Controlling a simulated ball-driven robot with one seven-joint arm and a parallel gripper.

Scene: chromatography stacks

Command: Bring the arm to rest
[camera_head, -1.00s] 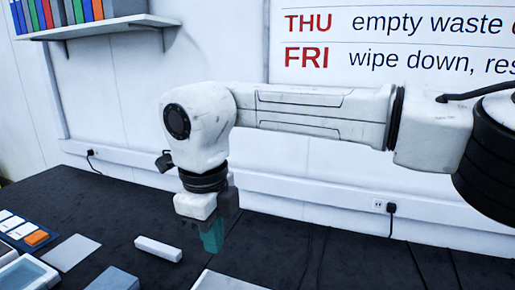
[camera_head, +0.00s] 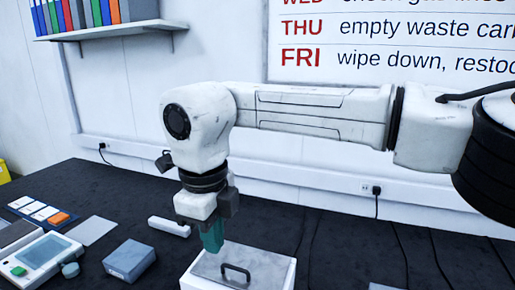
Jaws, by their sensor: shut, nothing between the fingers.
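My gripper (camera_head: 212,238) hangs straight down at the end of my white arm, near the picture's middle. Its teal fingers are shut with nothing between them. The arm reaches in from the right and bends down at the wrist. In the picture the fingertips are just above the far left part of a white box (camera_head: 188,283) with a grey lid and a dark handle (camera_head: 236,272). I cannot tell the height between the fingertips and the lid.
On the dark bench (camera_head: 330,262) are a white bar (camera_head: 169,226), a grey block (camera_head: 130,261), a device with a screen (camera_head: 42,252), a flat grey plate (camera_head: 90,230) and a tray with an orange piece (camera_head: 58,218). A binder shelf (camera_head: 105,31) hangs on the wall.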

